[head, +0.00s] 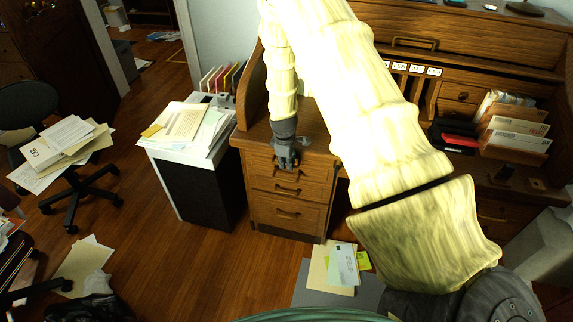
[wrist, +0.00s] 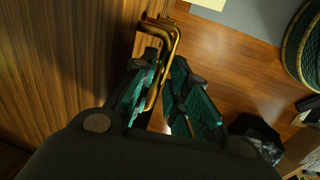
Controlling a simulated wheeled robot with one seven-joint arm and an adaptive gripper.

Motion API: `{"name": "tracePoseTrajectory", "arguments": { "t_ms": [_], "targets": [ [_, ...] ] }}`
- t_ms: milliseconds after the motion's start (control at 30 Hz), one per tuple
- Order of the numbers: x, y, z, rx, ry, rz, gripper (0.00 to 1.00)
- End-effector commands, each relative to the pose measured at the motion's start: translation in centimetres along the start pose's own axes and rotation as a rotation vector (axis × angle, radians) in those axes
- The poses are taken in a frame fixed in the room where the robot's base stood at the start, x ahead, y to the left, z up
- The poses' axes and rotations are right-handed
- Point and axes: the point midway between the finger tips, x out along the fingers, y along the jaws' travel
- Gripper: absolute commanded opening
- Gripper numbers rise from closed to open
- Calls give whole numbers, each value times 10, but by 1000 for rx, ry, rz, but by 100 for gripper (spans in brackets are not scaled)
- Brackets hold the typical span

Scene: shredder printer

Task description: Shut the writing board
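The wooden roll-top desk (head: 310,150) stands at the middle and right of the head view. Its left pedestal has drawers with dark handles. I cannot clearly pick out the writing board; my gripper and arm cover part of the desk there. My gripper (head: 286,163) is at the front of the pedestal, by the upper drawer. In the wrist view my gripper (wrist: 165,108) has its fingers apart. A brass handle (wrist: 158,65) reaches in between them from a wooden front (wrist: 60,60) at left. I cannot tell whether a finger touches it.
An office chair (head: 75,180) with papers is farther left. Papers (head: 343,265) lie on the floor before the desk. Bare wood floor (head: 190,270) lies left of them.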

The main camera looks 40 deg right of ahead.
Motion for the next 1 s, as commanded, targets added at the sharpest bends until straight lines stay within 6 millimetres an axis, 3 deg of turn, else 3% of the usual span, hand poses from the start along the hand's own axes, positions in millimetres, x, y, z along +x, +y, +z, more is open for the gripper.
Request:
{"name": "tracePoseTrajectory", "arguments": {
  "t_ms": [467,1000],
  "targets": [
    [-7,0,0,1,1,0,28],
    [-86,0,0,-1,1,1,28]
  ]
}}
